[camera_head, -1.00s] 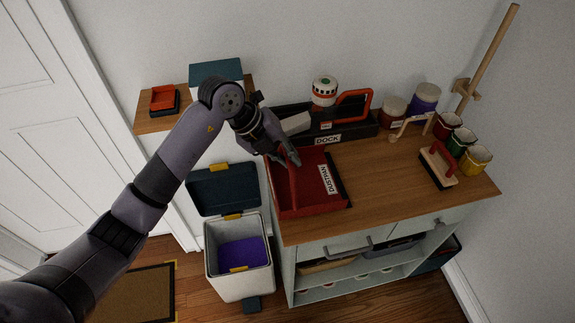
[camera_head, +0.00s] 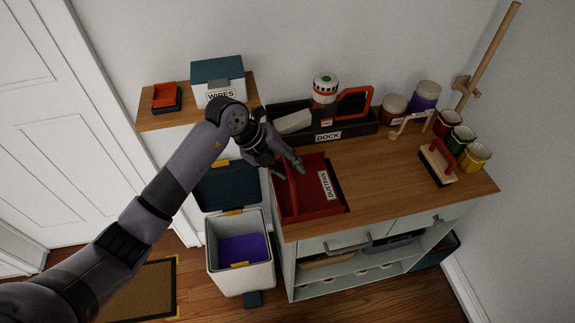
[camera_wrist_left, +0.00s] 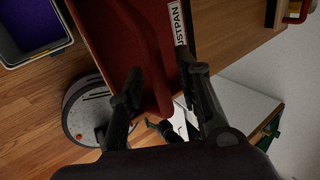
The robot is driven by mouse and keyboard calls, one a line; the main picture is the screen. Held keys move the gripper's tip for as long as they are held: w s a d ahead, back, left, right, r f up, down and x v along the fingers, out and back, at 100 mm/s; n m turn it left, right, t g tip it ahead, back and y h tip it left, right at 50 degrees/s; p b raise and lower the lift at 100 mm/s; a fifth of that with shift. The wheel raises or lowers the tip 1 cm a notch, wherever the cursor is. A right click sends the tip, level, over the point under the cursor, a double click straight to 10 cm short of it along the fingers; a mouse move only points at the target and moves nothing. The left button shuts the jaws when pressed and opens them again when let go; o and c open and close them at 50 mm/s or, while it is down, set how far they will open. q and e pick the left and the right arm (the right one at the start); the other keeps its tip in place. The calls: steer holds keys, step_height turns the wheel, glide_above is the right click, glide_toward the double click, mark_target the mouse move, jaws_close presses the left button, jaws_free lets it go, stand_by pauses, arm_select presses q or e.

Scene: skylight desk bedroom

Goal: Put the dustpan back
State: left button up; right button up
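The red dustpan (camera_head: 307,205), labelled DUSTPAN, is over the left front part of the wooden cabinet top. Whether it touches the top is hard to tell. My left gripper (camera_head: 287,170) is at its red raised handle. The black holder labelled DOCK (camera_head: 355,131) stands behind the dustpan, against the wall. My right gripper is not in view.
The dock holds a white block (camera_head: 294,122), a round canister (camera_head: 325,88) and an orange-framed tool (camera_head: 355,102). Jars (camera_head: 424,95), coloured pots and a red-handled brush (camera_head: 438,162) stand to the right. A WIPES box (camera_head: 218,81) and open bin (camera_head: 240,275) are left. The middle top is clear.

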arm_select(q)
steer(key=shift+a+r, duration=0.1)
steer(key=shift+r, duration=0.05)
steer(key=b+v, duration=0.2)
steer(key=v, duration=0.9)
steer(key=shift+r, duration=0.4)
steer(key=shift+o, duration=0.2)
steer(key=shift+s+a, duration=0.1)
steer(key=shift+s, duration=0.05)
stand_by(0.3)
